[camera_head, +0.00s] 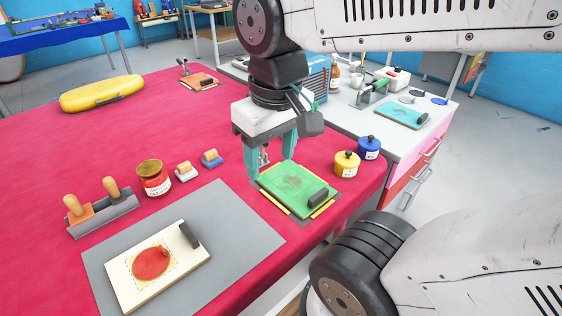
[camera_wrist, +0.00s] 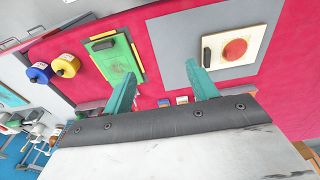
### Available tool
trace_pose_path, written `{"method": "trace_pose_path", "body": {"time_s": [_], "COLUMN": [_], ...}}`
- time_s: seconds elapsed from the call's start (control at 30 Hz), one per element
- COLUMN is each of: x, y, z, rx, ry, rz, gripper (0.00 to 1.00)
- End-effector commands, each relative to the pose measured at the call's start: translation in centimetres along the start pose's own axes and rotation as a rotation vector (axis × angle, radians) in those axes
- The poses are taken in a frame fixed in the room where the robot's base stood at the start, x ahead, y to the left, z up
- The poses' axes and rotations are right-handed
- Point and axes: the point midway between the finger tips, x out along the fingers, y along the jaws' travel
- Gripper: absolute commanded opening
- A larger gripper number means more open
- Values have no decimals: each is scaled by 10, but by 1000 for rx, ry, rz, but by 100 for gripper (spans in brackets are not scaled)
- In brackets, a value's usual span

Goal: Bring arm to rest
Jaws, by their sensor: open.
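My gripper (camera_head: 270,158) has two teal fingers. It is open, with nothing between the fingertips, and hangs over the red table near the green board. In the wrist view my gripper (camera_wrist: 163,80) also shows its fingers spread wide apart. The green board (camera_head: 292,186) lies on the table with a black handle at its right corner. It also shows in the wrist view (camera_wrist: 117,60), beside the left finger. I cannot tell how high the fingers are above it.
A cream board with a red patch (camera_head: 125,278) lies on a grey mat (camera_head: 220,205). Yellow (camera_head: 346,163) and blue (camera_head: 368,147) pots stand right of the green board. A white bench (camera_head: 420,150) stands behind at right.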

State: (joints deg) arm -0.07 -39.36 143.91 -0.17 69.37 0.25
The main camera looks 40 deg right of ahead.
Motion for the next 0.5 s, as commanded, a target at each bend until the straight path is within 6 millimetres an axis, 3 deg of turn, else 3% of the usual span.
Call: {"method": "trace_pose_path", "body": {"time_s": [0.17,0.5], "x": [5,5], "y": [1,1], "z": [23,24], "rx": [0,0], "ry": [8,8], "rz": [1,1], "gripper": [58,58]}}
